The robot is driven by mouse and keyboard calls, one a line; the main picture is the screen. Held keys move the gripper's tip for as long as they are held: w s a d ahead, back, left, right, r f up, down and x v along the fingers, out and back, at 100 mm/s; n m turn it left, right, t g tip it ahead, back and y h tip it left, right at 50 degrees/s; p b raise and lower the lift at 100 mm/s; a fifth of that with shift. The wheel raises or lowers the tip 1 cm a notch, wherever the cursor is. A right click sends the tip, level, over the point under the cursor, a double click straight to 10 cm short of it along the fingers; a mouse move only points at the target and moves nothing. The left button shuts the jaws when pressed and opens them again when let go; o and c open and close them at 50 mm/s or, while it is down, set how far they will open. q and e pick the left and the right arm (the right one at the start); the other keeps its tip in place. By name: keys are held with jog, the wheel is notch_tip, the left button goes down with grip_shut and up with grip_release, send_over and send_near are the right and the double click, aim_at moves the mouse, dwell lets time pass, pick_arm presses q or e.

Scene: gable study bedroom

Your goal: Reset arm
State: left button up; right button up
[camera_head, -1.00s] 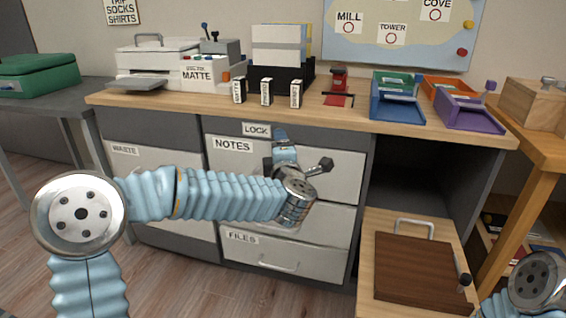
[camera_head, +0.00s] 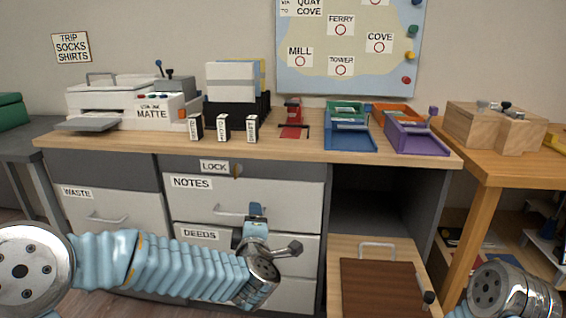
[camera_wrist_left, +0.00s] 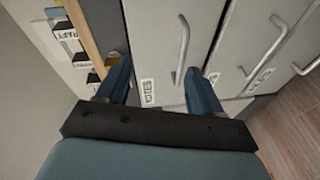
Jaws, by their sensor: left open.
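My left arm reaches in from the left in the head view, bent in front of the drawer cabinet. My left gripper (camera_head: 256,212) is in front of the drawers, near the lower edge of the drawer labelled NOTES (camera_head: 285,192). In the left wrist view my left gripper (camera_wrist_left: 158,82) has its two blue fingers apart with nothing held between them. The NOTES drawer handle (camera_wrist_left: 184,48) shows beyond the fingers; I see no grip on it. Part of my right arm (camera_head: 500,292) shows at the lower right; its gripper is out of view.
A brown board (camera_head: 382,287) lies on a low shelf at right. A wooden box (camera_head: 492,125) stands on the side table.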

pick_arm(q)
jog(key=s+d+f+m+g+h+p, duration=0.1)
jog(key=s+f+m+g+h, duration=0.15)
jog(key=f, duration=0.45)
jog(key=s+d+f+m+g+h+p, duration=0.1)
jog(key=s+f+m+g+p, duration=0.1)
jog(key=f+m, duration=0.35)
jog(key=s+d+f+m+g+h+p, duration=0.1)
jog(key=s+f+g+h, duration=0.1)
jog(key=f, duration=0.7)
jog(key=s+f+m+g+h+p, duration=0.1)
jog(key=s+f+m+g, duration=0.2)
jog(key=s+f, duration=0.3)
jog(key=s+a+f+m+g+h+p, duration=0.1)
jog(key=s+f+m+g, duration=0.3)
jog(key=s, duration=1.1)
notch_tip(320, 180, down, 3)
jog(key=shift+s+a+f+g+p, duration=0.15)
jog(key=shift+s+a+g+p, duration=0.1)
jog(key=shift+g+p, duration=0.45)
jog(key=shift+w, duration=0.1)
